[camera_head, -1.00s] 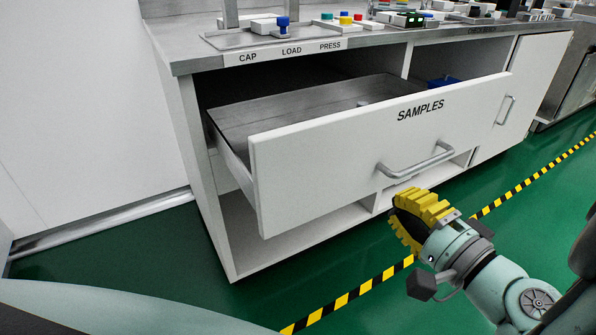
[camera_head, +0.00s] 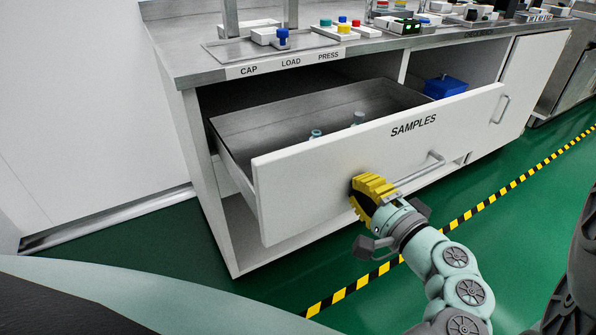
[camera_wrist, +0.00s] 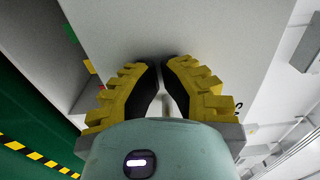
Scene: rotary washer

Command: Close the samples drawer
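The samples drawer (camera_head: 310,185) is a white front marked SAMPLES on a grey tray, and it stands pulled out of the white cabinet. Its bar handle (camera_head: 420,172) is on the right part of the front. My gripper (camera_head: 358,190), with yellow ridged fingers, is at the drawer front, left of the handle; contact cannot be told. In the wrist view the fingertips (camera_wrist: 158,64) point at the white panel (camera_wrist: 185,25) and lie close together with only a narrow gap. Nothing is clearly held.
Small vials (camera_head: 358,118) stand inside the drawer. A blue box (camera_head: 445,87) sits in the open compartment to the right. The worktop (camera_head: 190,66) carries small coloured parts. Green floor with a yellow-black stripe (camera_head: 480,209) runs in front of the cabinet.

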